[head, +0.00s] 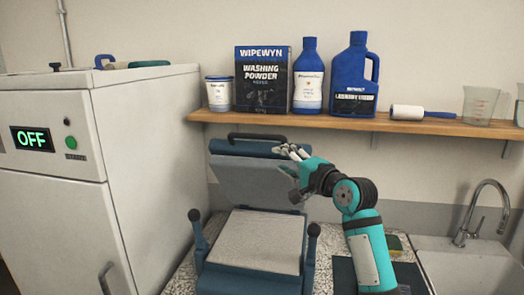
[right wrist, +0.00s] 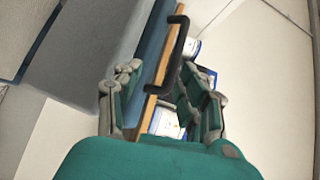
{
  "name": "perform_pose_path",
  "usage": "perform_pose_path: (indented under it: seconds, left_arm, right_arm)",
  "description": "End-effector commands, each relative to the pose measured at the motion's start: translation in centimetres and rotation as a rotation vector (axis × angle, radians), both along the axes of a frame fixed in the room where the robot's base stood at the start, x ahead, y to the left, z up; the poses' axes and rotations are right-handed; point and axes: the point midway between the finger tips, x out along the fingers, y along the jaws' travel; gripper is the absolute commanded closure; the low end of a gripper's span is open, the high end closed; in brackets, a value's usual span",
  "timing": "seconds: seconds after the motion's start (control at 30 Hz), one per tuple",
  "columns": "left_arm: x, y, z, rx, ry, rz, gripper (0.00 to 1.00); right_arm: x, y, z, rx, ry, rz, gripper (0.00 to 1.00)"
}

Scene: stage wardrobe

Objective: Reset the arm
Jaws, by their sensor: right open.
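My right arm (head: 362,215), teal and black, reaches up from the lower right in the head view. Its right gripper (head: 288,160) is open and empty, in front of the right side of a press's raised lid (head: 235,180). In the right wrist view the open gripper's fingers (right wrist: 163,92) stand apart, with the lid's black handle (right wrist: 177,50) seen beyond them. I cannot tell whether the fingers touch the lid. My left gripper is not in view.
The blue press has a pale padded bed (head: 257,240) and two upright levers. A wooden shelf (head: 400,124) behind holds washing powder (head: 262,80), bottles and a lint roller. A white machine (head: 140,140) reading OFF stands left. A sink (head: 470,268) is at right.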

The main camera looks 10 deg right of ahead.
Motion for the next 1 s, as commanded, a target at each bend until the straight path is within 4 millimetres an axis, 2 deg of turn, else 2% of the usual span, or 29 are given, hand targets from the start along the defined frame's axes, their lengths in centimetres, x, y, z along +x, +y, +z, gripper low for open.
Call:
perform_pose_path:
  seconds: [0.03, 0.17, 0.2, 0.27, 0.3, 0.37, 0.4, 0.47, 0.5, 0.6, 0.7, 0.8, 1.0]
  left_arm:
    - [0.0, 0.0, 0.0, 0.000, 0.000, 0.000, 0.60]
    - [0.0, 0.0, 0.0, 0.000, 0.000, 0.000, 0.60]
    - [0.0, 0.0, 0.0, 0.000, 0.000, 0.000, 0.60]
    - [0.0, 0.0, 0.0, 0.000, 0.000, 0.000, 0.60]
    - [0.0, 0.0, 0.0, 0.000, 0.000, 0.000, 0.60]
    - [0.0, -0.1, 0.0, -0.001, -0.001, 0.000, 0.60]
    - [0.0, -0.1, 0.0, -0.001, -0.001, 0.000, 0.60]
    - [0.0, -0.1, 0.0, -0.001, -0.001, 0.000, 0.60]
    - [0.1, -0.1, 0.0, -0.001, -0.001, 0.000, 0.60]
    - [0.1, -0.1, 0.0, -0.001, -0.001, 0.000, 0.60]
    - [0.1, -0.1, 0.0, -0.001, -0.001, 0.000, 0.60]
    - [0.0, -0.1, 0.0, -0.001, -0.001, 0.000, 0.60]
    - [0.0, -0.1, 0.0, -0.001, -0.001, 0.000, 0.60]
  right_arm:
    - [-0.6, 0.0, -3.0, -0.053, 0.027, -0.001, 0.60]
    - [-3.7, -0.1, -11.6, -0.268, 0.097, 0.001, 0.60]
    - [-5.1, -0.2, -14.4, -0.343, 0.121, 0.008, 0.60]
    - [-7.4, -0.5, -18.4, -0.458, 0.157, 0.024, 0.60]
    - [-9.1, -0.7, -20.9, -0.531, 0.183, 0.038, 0.60]
    - [-11.9, -1.1, -24.6, -0.643, 0.220, 0.066, 0.60]
    - [-14.0, -1.3, -26.9, -0.716, 0.247, 0.089, 0.60]
    - [-17.3, -1.8, -30.0, -0.825, 0.287, 0.131, 0.60]
    - [-19.7, -2.2, -32.0, -0.897, 0.313, 0.163, 0.60]
    - [-25.6, -3.1, -35.9, -1.061, 0.376, 0.255, 0.60]
    - [-30.4, -3.9, -38.2, -1.183, 0.423, 0.339, 0.60]
    - [-34.3, -4.6, -39.6, -1.271, 0.458, 0.413, 0.60]
    - [-40.5, -5.7, -41.0, -1.397, 0.516, 0.545, 0.60]
